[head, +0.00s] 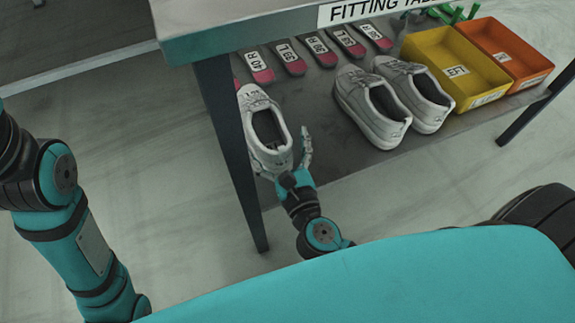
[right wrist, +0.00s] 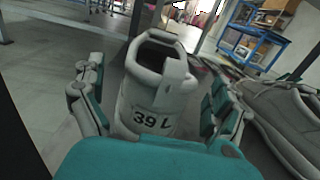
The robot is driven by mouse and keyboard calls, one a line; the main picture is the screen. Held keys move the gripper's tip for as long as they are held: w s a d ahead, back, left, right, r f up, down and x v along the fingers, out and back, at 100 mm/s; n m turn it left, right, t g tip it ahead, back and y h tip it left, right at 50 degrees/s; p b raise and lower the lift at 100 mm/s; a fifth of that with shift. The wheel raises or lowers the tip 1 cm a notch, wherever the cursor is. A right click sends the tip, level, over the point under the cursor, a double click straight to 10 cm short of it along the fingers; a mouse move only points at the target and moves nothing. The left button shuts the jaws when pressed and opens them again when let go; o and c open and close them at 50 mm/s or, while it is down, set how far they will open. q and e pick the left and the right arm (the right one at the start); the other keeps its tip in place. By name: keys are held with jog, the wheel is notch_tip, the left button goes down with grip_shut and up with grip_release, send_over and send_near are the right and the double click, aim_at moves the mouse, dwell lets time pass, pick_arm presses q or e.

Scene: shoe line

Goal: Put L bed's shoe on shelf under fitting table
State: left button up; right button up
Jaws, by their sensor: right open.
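A white shoe (head: 265,122) is at the left end of the grey shelf (head: 330,163) under the fitting table (head: 240,33), just right of the near table leg, and looks to rest on it. In the right wrist view the heel of the shoe (right wrist: 150,100) faces me, with a tag reading 39 L. My right gripper (head: 288,160) is open at the heel. In its wrist view, the fingers of the right gripper (right wrist: 156,108) stand on either side of the shoe, with gaps visible. My left arm shows at the left, but its gripper is out of frame.
A pair of white shoes (head: 388,100) stands to the right on the shelf. Several numbered red-tipped insoles (head: 289,57) lie behind. A yellow bin (head: 455,65) marked LEFT and an orange bin (head: 508,50) are at the right. The dark table leg (head: 233,150) is close to the shoe's left.

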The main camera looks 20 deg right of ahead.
jog(key=s, duration=1)
